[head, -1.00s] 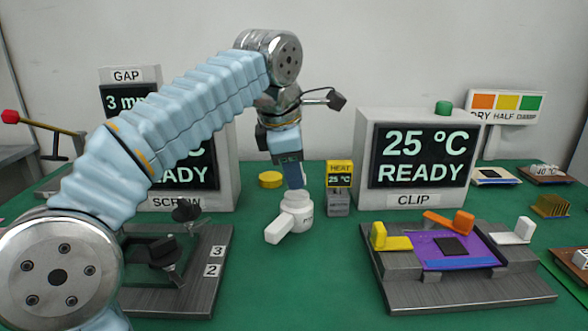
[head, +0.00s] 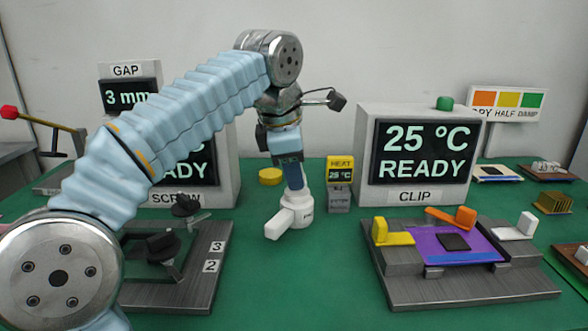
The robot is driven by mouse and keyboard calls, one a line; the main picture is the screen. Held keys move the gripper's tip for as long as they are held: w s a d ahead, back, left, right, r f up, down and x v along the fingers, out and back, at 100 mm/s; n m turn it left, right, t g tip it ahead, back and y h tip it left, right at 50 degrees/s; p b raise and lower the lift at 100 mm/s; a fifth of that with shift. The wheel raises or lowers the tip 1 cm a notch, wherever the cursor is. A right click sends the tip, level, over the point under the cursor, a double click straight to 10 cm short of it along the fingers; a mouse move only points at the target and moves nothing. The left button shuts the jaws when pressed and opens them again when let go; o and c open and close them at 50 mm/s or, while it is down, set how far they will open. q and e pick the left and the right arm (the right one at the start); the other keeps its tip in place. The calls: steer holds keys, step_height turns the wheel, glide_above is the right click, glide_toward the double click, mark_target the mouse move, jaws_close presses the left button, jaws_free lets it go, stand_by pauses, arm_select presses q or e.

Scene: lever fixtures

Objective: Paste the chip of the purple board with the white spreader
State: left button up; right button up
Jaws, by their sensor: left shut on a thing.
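The white spreader (head: 291,215) is near the middle of the green table, with a blunt arm pointing to the lower left. My left gripper (head: 294,188) points down and is shut on its top. Whether the spreader touches the table is hard to tell. The purple board (head: 422,243) lies in the grey clip fixture (head: 470,288) at the right. A dark square chip (head: 453,242) is on the board. The spreader is left of the board and apart from it. My right gripper is not in view.
Yellow (head: 388,233), orange (head: 452,217) and white (head: 517,228) levers surround the board. A display box (head: 364,150) behind it reads 25 °C READY. A small heat unit (head: 340,184) stands just behind the spreader. Clear green table lies between spreader and fixture.

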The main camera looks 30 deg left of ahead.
arm_select(q)
steer(key=shift+f+b, duration=0.3)
steer(key=shift+f, duration=0.2)
steer(key=shift+f, duration=0.1)
stand_by(1.5)
step_height(320, 180, up, 3)
steer(key=p, duration=0.3)
step_height(320, 180, up, 2)
steer(key=p, duration=0.2)
steer(key=shift+p, duration=0.35)
steer(key=shift+r+p, duration=0.5)
steer(key=shift+r, duration=0.6)
